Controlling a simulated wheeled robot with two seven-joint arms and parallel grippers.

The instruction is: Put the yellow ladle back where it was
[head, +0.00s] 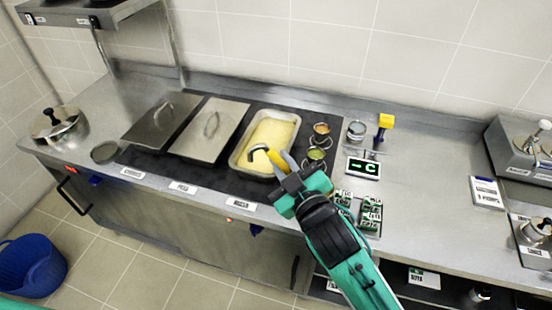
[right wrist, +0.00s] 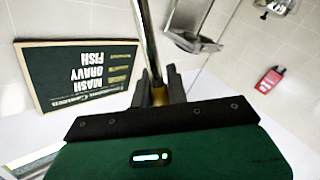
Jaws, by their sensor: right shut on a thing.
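My right gripper (head: 288,172) reaches over the counter from the lower right, shut on the yellow ladle (head: 275,158). In the right wrist view, the gripper (right wrist: 158,92) closes around a shaft with a metal length (right wrist: 146,35) running up out of the frame. My left gripper is not in view.
Two lidded pans (head: 213,127) (head: 160,118) stand left of the open pan. Small pots of orange (head: 321,129) and green (head: 316,154) food, a display (head: 363,168) and a yellow-topped item (head: 385,121) stand right. Clear counter (head: 430,180) lies farther right.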

